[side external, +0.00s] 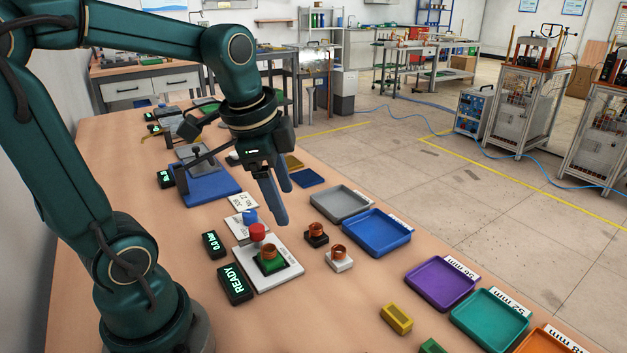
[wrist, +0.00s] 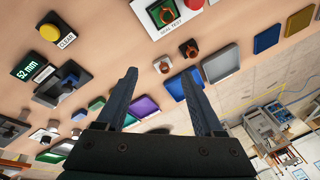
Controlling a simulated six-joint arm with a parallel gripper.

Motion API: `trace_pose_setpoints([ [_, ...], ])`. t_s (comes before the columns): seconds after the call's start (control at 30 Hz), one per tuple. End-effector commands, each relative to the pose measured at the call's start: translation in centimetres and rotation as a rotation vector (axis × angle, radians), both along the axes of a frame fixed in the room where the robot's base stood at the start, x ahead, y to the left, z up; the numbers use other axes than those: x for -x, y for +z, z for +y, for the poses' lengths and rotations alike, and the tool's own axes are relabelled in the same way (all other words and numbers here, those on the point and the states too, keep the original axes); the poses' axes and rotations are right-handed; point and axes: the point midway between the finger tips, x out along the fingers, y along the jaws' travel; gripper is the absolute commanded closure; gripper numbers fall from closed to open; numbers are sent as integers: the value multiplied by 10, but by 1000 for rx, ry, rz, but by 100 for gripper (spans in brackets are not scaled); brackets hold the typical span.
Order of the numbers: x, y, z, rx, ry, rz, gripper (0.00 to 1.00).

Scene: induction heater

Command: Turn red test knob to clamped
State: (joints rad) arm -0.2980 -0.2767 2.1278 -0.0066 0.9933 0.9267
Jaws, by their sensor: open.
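The red knob (side external: 258,232) stands upright at the back edge of a white plate (side external: 287,277) that also carries a green block with a copper-coloured ring (side external: 269,258). In the wrist view the red knob (wrist: 194,4) is cut by the top edge, beside the ring (wrist: 166,13). My gripper (side external: 285,206) hangs above the table, to the right of the red knob in the side view and apart from it. Its two fingers (wrist: 160,72) are spread with nothing between them. I cannot read the knob's setting.
A blue knob (side external: 249,216) stands just behind the red one. A READY display (side external: 235,285) and a bar display (side external: 213,245) sit left of the plate. Ringed black (side external: 317,238) and white (side external: 339,262) blocks, then grey (side external: 341,204) and blue (side external: 376,233) trays, lie right.

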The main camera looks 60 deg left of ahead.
Motion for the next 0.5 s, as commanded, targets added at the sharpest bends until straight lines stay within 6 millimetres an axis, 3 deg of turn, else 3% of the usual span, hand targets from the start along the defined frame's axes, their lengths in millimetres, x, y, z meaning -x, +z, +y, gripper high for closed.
trace_pose_setpoints([
  [0.13,-14,-22,47,6,-15,129,31],
  [0.3,-12,-51,90,61,43,231,31],
  [0.5,1,-74,112,123,140,292,31],
])
